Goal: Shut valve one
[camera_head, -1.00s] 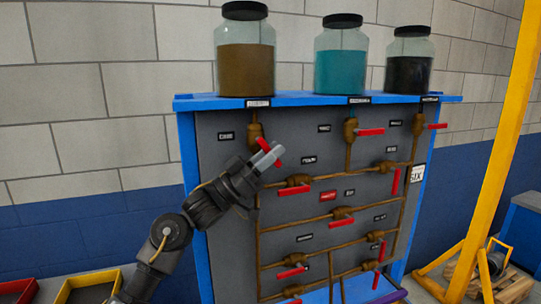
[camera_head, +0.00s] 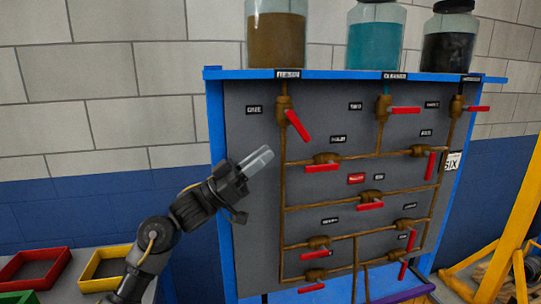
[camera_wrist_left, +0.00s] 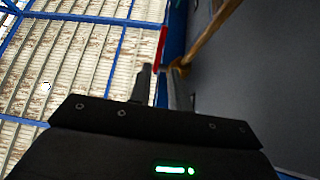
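The top-left valve (camera_head: 284,101) sits on the brown pipe under the brown-filled jar, with a small label (camera_head: 254,109) beside it that I cannot read surely. Its red handle (camera_head: 298,126) slants down to the right, away from the pipe's line. My left gripper (camera_head: 265,155) is left of and below this handle, apart from it and empty. In the left wrist view, its two fingers (camera_wrist_left: 160,88) show a narrow gap between them, and a red handle (camera_wrist_left: 162,45) shows beyond the tips. My right gripper is not in view.
The grey panel (camera_head: 245,200) carries several other red-handled valves, such as one below right (camera_head: 322,167). Three jars stand on the blue top ledge (camera_head: 340,75). Red (camera_head: 65,262) and yellow (camera_head: 86,285) trays lie at lower left. A yellow post (camera_head: 520,215) stands at right.

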